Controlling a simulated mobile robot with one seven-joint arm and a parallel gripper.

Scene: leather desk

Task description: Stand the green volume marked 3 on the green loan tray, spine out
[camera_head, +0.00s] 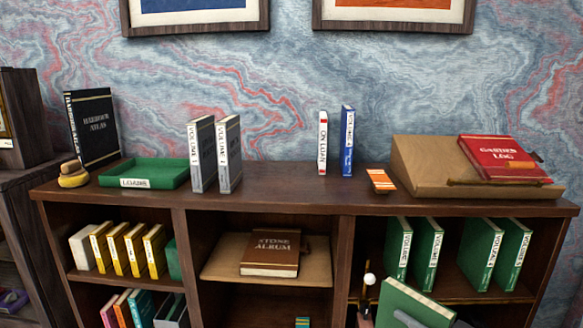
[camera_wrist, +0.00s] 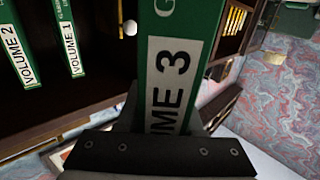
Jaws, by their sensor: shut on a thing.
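My gripper (camera_wrist: 163,128) is shut on the green volume marked 3 (camera_wrist: 178,65), whose white "3" label faces the wrist camera. In the head view the held green volume (camera_head: 415,302) is tilted at the bottom edge, in front of the right shelf bay, its lower part cut off. The green loan tray (camera_head: 145,182), with a white label on its front, lies on the desk top at the left. Its visible floor is empty. The held book is well to the right of the tray and below the desk top.
Two grey volumes (camera_head: 229,155) stand just right of the tray. A black atlas (camera_head: 92,125) stands behind it, and rounded yellow objects (camera_head: 73,176) lie at its left. Several green volumes (camera_head: 427,250) stand in the right bay. A sloped stand (camera_head: 420,160) bears a red book (camera_head: 500,155).

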